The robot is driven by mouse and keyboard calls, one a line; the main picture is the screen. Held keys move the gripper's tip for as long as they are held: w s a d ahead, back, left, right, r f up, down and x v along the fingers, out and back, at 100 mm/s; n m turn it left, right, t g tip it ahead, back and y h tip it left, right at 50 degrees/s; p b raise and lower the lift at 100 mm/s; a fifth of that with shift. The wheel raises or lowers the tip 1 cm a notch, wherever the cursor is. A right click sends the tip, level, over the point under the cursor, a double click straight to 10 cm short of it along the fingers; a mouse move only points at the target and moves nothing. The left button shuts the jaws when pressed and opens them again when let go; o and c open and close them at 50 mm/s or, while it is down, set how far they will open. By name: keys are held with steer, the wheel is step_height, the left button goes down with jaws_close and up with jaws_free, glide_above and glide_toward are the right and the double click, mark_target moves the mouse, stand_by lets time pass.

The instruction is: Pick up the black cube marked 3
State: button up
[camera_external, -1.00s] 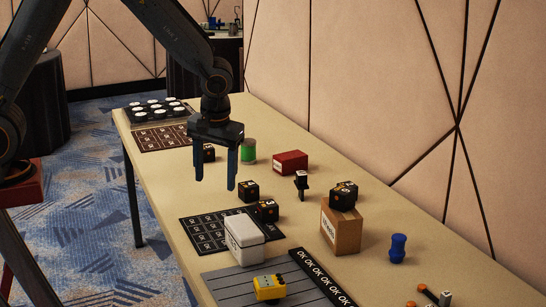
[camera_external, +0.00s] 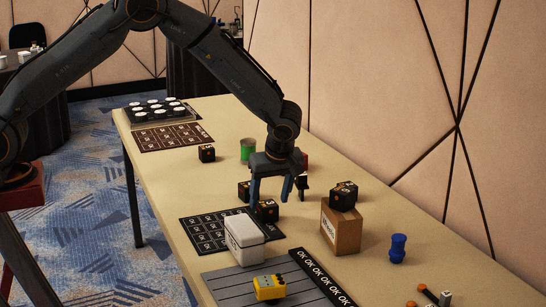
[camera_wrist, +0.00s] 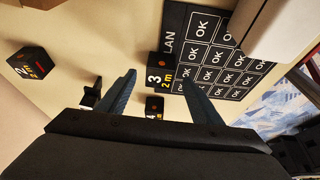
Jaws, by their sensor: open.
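The black cube marked 3 (camera_wrist: 158,72) shows its white 3 in the wrist view, beside the edge of the OK-marked mat. In the external view it is the cube (camera_external: 267,212) just behind the white box. My gripper (camera_external: 270,201) is open, pointing down over this cube, with nothing held. In the wrist view my fingertips (camera_wrist: 158,69) appear on either side of the cube, the right one close to its edge. How far they are above the table is hard to tell. A second black cube, marked 4 (camera_wrist: 154,107), sits close by, partly hidden by my gripper; it also shows externally (camera_external: 244,191).
A cardboard box (camera_external: 341,236) carries a black cube marked 2 (camera_wrist: 28,65). A small black object (camera_external: 303,184) stands beside my right finger. The white box (camera_external: 244,240), yellow device (camera_external: 269,288), blue piece (camera_external: 398,248) and green cylinder (camera_external: 248,150) stand around.

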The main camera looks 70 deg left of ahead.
mark_target(268, 204)
steer(key=shift+p+x, duration=0.6)
steer(key=shift+x, duration=1.5)
steer(key=shift+a, duration=0.1)
steer(key=c, duration=1.2)
steer(key=shift+o, duration=0.2)
steer(key=shift+r, duration=0.1)
